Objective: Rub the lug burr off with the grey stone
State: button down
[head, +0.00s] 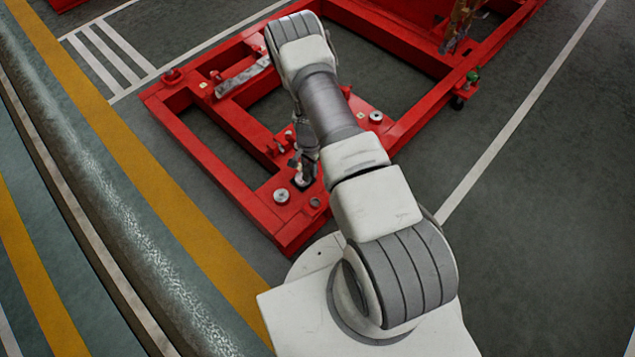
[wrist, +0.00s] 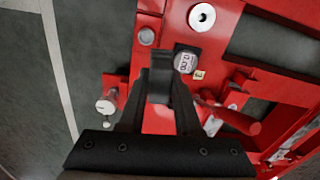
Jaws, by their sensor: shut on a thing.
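My gripper (wrist: 161,72) is shut on a small dark grey block, which I take to be the grey stone (wrist: 159,90). In the head view my gripper (head: 303,178) is low over the near end of the red frame (head: 291,233). In the wrist view a round grey piece with dark markings (wrist: 185,61) sits on a dark square just right of the fingertips. I cannot tell whether the stone touches the frame. I cannot make out the lug burr.
Silver round fittings (head: 281,196) and (head: 376,117) stand on the frame. Red pegs (head: 276,146) rise beside my gripper. A green-topped fitting (head: 472,77) is at the right corner. A grey bar (head: 243,76) lies across the far left part. Grey floor right of the frame is clear.

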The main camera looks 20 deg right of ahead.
jog(key=shift+m, duration=0.7)
jog(key=shift+s+d+f+b, duration=0.25)
jog(key=shift+s+f+b, duration=0.35)
jog(key=shift+f, duration=1.3)
jog(key=shift+s+d+f+b, duration=0.3)
jog(key=shift+f+b, duration=0.55)
jog(key=shift+f, duration=1.05)
jog(key=shift+s+d+f+b, duration=0.2)
jog(key=shift+s+f+b, duration=0.4)
jog(key=shift+f, duration=1.3)
jog(key=shift+w, duration=0.1)
jog(key=shift+f+b, duration=1.05)
jog(key=shift+b, duration=0.25)
jog(key=shift+a+r, duration=0.1)
